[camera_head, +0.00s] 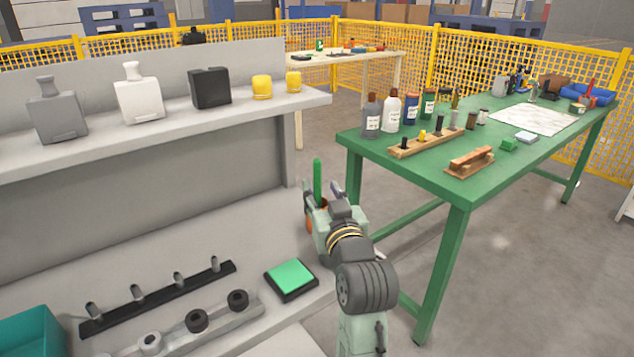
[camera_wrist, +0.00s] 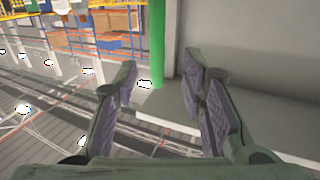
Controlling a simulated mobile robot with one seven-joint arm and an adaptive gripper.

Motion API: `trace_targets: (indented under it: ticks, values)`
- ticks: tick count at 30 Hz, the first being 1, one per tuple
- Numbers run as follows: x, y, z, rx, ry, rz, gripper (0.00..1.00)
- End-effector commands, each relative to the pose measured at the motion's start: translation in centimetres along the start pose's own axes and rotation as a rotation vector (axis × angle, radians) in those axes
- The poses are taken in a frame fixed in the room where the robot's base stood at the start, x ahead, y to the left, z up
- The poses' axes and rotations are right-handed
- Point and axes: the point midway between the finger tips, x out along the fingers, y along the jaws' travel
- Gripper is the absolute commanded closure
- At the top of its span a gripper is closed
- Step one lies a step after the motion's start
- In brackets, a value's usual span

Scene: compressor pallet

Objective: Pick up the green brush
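The green brush shows as an upright green handle (camera_head: 317,179) at the right end of the grey lower shelf in the head view. An orange part shows low beside it, partly hidden by my gripper (camera_head: 323,200). In the wrist view the green handle (camera_wrist: 157,42) stands upright beyond my fingertips, in the gap between them. My gripper (camera_wrist: 163,80) is open, with its two fingers well apart and nothing held. I cannot tell from these views how far the handle is from the fingertips. The bristles are not visible.
The upper shelf (camera_head: 155,128) holds several bottles and yellow pots. Below are a green pad (camera_head: 291,275), a black peg rail (camera_head: 160,297) and a teal bin (camera_head: 32,332). A cluttered green table (camera_head: 437,180) stands close on the right of my arm.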

Motion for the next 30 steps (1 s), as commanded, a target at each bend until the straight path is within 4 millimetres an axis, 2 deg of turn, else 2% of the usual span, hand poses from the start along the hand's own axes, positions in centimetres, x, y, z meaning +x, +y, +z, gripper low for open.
trace_targets:
  ticks: [7,12,16,24,30]
  values:
    - [2.0,0.1,-0.1,0.0,-0.002,0.0,0.62]
    - [4.6,0.3,-0.2,0.001,-0.003,0.0,0.62]
    - [6.0,0.3,-0.1,0.0,-0.001,0.0,0.62]
    - [6.3,0.3,0.0,0.0,0.0,0.0,0.62]
    - [6.3,0.3,0.0,0.0,0.0,0.0,0.76]
